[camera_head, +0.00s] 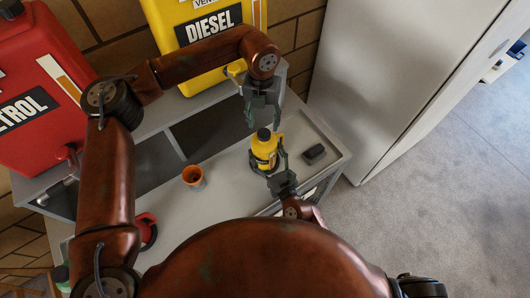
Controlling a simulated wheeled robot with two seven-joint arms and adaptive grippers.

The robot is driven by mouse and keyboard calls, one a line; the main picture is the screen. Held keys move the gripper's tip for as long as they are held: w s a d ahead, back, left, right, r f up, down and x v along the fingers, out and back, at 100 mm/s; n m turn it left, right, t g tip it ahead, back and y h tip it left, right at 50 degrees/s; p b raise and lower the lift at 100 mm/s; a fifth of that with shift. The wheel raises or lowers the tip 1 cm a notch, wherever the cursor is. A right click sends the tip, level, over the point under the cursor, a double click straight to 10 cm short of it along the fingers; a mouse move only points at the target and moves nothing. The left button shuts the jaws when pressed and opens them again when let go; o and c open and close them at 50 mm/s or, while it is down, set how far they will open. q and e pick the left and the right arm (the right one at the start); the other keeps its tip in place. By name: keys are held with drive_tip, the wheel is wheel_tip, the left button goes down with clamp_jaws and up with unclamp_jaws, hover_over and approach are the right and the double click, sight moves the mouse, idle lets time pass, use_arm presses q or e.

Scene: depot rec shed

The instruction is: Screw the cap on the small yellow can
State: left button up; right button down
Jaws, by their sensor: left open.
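The small yellow can (266,152) stands upright on the grey bench top in the middle of the view. Its black cap (264,134) sits on top; I cannot tell how tightly it is screwed. My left gripper (262,122) points down just above the cap, fingers open and apart. My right gripper (270,162) comes from below with its fingers on both sides of the can's body, closed on it. The can's lower front is partly hidden by this gripper.
An orange cup (193,176) stands left of the can, and a small black block (314,154) lies to its right. A red round object (147,230) is near the front left. The yellow diesel (190,12) and red petrol (35,85) containers stand behind. A pale cabinet (395,70) is at right.

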sight(264, 133)
use_arm(q)
drive_tip(key=shift+s+f, duration=0.1)
drive_tip(key=shift+f, duration=2.6)
drive_tip(key=c, duration=1.2)
drive_tip(key=m, duration=0.6)
drive_tip(key=shift+m, duration=0.3)
drive_tip(key=m, duration=0.4)
drive_tip(key=shift+d, duration=0.1)
drive_tip(key=m, duration=0.4)
drive_tip(key=o, duration=1.3)
